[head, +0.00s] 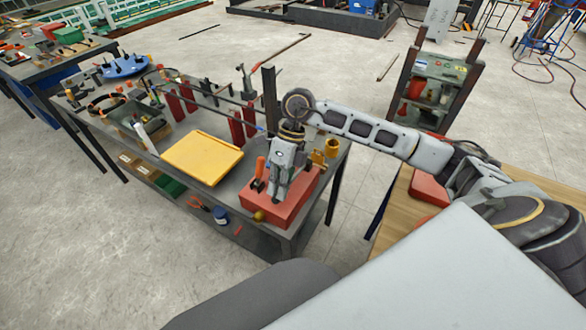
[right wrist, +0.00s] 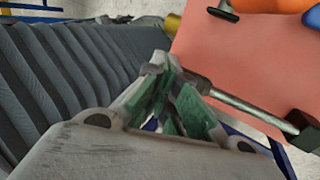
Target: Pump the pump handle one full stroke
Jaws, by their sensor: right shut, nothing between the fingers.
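A red box-shaped unit (head: 290,205) sits on the near right corner of the workbench, and its flat salmon-red face fills the upper right of the right wrist view (right wrist: 235,55). A metal rod with a dark end (right wrist: 245,103) crosses in front of that face; it looks like the pump handle, but I cannot be sure. My right gripper (head: 277,196) is above the red unit, pointing down. In the right wrist view my gripper's green-padded fingers (right wrist: 165,95) are shut and empty, close to the rod's left end. Whether they touch it is unclear. My left gripper is out of view.
An orange-handled tool (head: 260,167) stands just left of my right gripper. A yellow tray (head: 202,157) lies on the bench farther left. Red posts (head: 237,128) and long bars stand behind. Brass fittings (head: 332,147) are at the right edge. The floor around is mostly open.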

